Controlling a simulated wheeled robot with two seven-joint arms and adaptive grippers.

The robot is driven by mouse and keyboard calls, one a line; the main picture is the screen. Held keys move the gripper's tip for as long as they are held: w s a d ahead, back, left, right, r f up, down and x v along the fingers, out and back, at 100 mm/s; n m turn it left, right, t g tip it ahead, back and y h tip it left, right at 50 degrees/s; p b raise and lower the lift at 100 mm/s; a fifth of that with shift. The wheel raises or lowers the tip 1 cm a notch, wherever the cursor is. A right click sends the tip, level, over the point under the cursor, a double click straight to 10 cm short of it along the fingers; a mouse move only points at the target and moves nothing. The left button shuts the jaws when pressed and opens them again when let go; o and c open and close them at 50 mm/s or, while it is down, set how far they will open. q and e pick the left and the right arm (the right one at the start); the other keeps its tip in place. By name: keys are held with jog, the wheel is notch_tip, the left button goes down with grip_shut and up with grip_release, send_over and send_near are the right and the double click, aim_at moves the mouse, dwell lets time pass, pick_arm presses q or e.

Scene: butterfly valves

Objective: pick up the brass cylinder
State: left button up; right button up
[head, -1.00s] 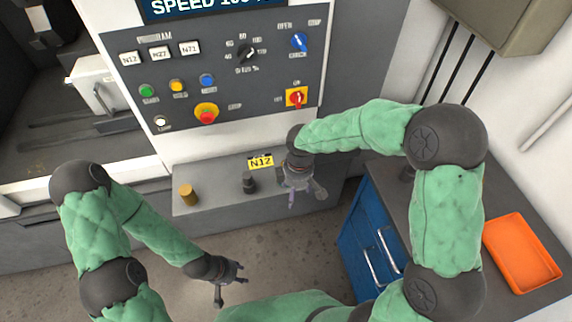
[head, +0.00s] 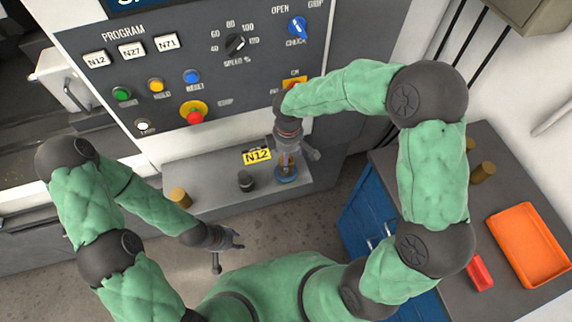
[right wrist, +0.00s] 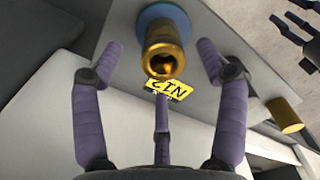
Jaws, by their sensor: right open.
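A plain brass cylinder (head: 180,197) stands upright at the left of the grey shelf; a brass cylinder (right wrist: 285,114) also shows at the right of the right wrist view. A hollow brass piece (right wrist: 165,50) stands on a blue round base (head: 287,178) at the shelf's right. My right gripper (head: 291,160) is over this piece, its fingers spread and empty. In the right wrist view the piece lies between the tips of the open fingers (right wrist: 160,52); contact is not visible. My left gripper (head: 228,250) is open and empty in front of the shelf.
The control panel (head: 150,62) rises behind. On the right cabinet are an orange tray (head: 528,245), a red block (head: 480,273) and brass pieces (head: 483,172).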

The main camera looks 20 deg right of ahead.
jog(key=shift+w+f, duration=0.1)
jog(key=shift+f, duration=0.55)
jog(key=f, duration=0.1)
jog(key=f+b, duration=0.1)
jog(key=f, duration=0.3)
jog(key=shift+a+b, duration=0.3)
jog(key=shift+b, duration=0.05)
jog(key=shift+c, duration=0.3)
jog(key=shift+r, duration=0.1)
grip_shut()
